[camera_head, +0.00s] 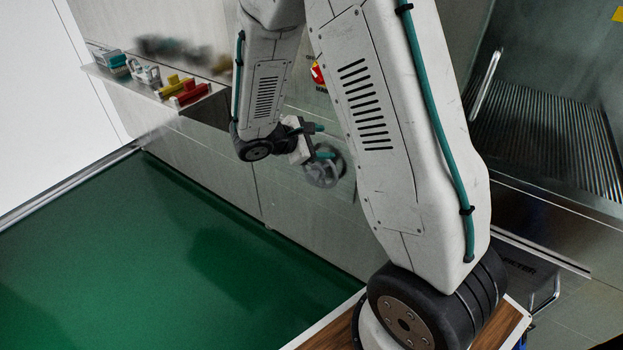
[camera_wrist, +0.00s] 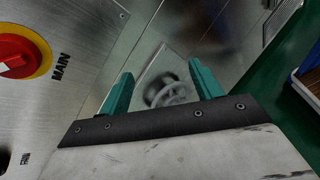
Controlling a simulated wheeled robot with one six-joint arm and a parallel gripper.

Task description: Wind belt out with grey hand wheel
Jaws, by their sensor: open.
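A red and yellow MAIN switch (camera_wrist: 22,57) sits on the panel left of my gripper. A shelf (camera_head: 150,90) with red, yellow and grey items runs along the panel at the upper left. A ribbed metal surface (camera_head: 545,125) lies behind an opening at the right.

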